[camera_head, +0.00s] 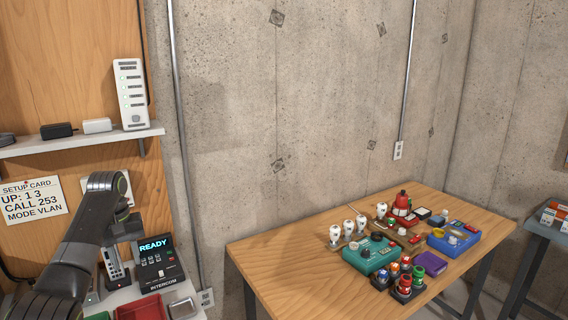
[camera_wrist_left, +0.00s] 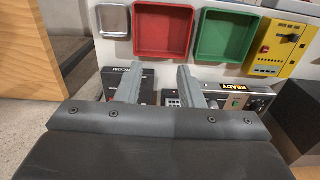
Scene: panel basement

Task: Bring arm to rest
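My left arm (camera_head: 72,255) comes in from the lower left of the head view, its dark links bent up and over in front of the wooden board. In the left wrist view my left gripper (camera_wrist_left: 160,78) has its two grey fingers apart with nothing between them. In the head view the intercom unit (camera_head: 160,268) shows READY just right of my arm. My right gripper is in neither view.
A red tray (camera_head: 140,310) and a small metal tray (camera_head: 183,309) lie below the intercom. The wrist view also shows a green tray (camera_wrist_left: 226,36) and a yellow panel (camera_wrist_left: 283,47). A shelf (camera_head: 80,142) is above. A wooden table (camera_head: 285,262) with parts stands right.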

